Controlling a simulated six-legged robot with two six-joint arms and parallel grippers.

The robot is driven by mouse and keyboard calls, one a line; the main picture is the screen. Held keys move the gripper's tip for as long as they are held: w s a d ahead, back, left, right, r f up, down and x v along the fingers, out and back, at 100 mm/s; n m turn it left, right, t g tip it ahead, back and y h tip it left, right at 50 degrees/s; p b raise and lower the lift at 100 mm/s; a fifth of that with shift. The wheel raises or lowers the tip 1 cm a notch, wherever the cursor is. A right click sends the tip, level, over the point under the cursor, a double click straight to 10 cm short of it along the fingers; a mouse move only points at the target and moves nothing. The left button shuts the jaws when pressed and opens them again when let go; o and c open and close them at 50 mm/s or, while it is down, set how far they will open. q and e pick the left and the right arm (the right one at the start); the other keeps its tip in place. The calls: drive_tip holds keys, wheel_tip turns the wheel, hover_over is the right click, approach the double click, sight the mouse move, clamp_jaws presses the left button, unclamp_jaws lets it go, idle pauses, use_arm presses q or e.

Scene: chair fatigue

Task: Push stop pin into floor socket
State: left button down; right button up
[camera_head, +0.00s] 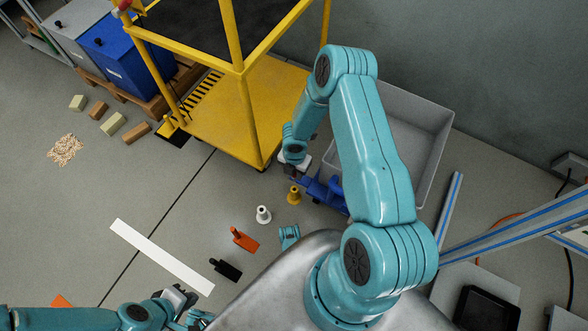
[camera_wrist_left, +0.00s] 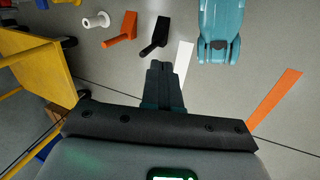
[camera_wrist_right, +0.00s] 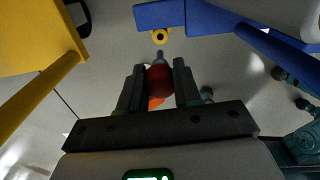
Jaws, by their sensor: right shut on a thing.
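My right gripper (camera_wrist_right: 160,82) is shut on the stop pin (camera_wrist_right: 160,78), which has a red grip and a grey tip. In the right wrist view the tip points at a yellow ring with a dark hole (camera_wrist_right: 160,36), perhaps the floor socket; I cannot tell if they touch. A small yellow piece (camera_head: 294,194) stands on the floor in the head view, just below my right gripper (camera_head: 291,172). The pin is hard to make out there. My left gripper (camera_wrist_left: 164,75) is shut and empty, low over the floor near a white strip (camera_head: 160,256).
A yellow platform (camera_head: 215,130) stands left of my right gripper. A blue part (camera_head: 325,188) lies close on its right, before a grey bin (camera_head: 425,120). A white spool (camera_head: 263,214), an orange wedge (camera_head: 243,239) and a black wedge (camera_head: 225,270) stand on the floor.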

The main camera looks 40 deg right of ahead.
use_arm(q)
drive_tip(key=shift+f, duration=0.1)
